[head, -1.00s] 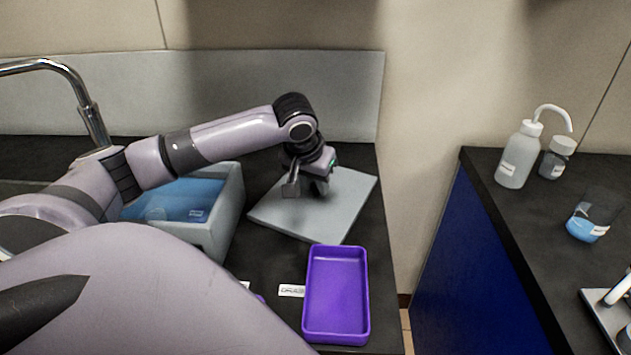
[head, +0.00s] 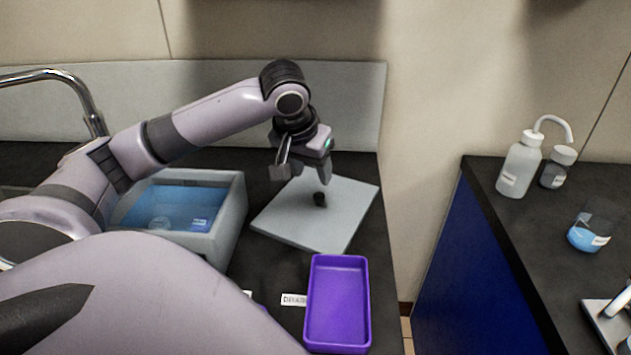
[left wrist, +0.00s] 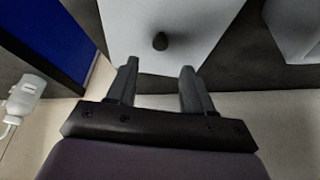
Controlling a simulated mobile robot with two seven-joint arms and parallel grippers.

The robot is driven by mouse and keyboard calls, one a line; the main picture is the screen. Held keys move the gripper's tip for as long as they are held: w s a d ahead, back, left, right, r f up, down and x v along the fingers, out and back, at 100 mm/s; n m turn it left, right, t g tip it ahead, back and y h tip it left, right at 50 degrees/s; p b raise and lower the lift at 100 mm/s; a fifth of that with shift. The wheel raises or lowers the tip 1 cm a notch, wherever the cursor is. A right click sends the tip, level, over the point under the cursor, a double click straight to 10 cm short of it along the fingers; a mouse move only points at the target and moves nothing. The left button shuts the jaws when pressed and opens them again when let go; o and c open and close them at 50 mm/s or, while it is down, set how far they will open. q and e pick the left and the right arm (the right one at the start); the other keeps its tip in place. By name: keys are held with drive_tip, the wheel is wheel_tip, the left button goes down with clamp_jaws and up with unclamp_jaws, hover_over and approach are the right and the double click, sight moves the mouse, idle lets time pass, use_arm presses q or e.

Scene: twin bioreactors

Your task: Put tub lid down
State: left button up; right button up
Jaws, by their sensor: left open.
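The tub lid (head: 298,222) is a flat pale grey panel with a small dark knob (head: 320,199). It lies on the black counter between the tub and the counter's right edge. My left gripper (head: 305,178) is open and empty just above the lid, with its fingers apart from the knob. The left wrist view shows the open fingers (left wrist: 157,90) with the lid (left wrist: 195,30) and its knob (left wrist: 160,41) beyond them. The grey tub (head: 228,215) stands open left of the lid with blue liquid inside. My right gripper is not in view.
A purple tray (head: 338,305) stands in front of the lid, beside a small white label (head: 293,300). A tap (head: 85,95) is at the back left. A second bench (head: 500,220) at the right holds a wash bottle (head: 519,165) and a beaker (head: 590,235). A gap separates the benches.

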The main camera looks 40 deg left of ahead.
use_arm(q)
drive_tip(key=v, duration=0.3)
drive_tip(key=shift+s+r, duration=0.15)
drive_tip(key=shift+r, duration=0.2)
idle(0.4)
